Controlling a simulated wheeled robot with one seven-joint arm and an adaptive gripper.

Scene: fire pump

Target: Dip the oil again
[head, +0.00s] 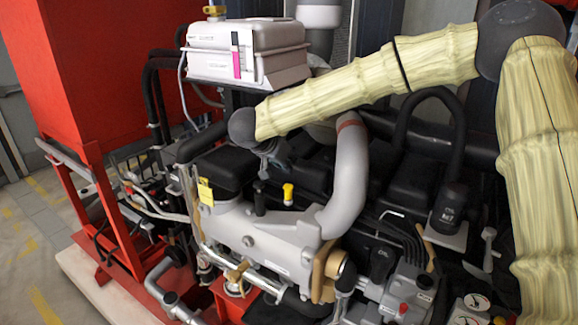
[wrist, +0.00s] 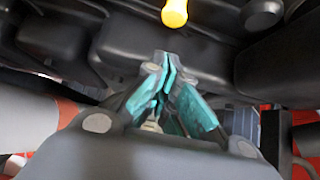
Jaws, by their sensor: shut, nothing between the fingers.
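A short yellow handle (head: 288,193), which looks like the oil dipstick's grip, stands upright on the engine in the head view. It also shows at the top of the wrist view as a rounded yellow knob (wrist: 174,12). The stick below it is hidden. My gripper (wrist: 166,75) has teal finger pads, and its tips are together with nothing held. In the wrist view the knob is beyond the fingertips, apart from them. In the head view my gripper (head: 272,160) is small and dark, above and slightly left of the yellow handle.
A black cap (head: 259,200) stands just left of the yellow handle. A thick grey pipe (head: 350,175) rises close on its right. A yellow tag (head: 206,192) hangs at left. Hoses and engine parts crowd the area.

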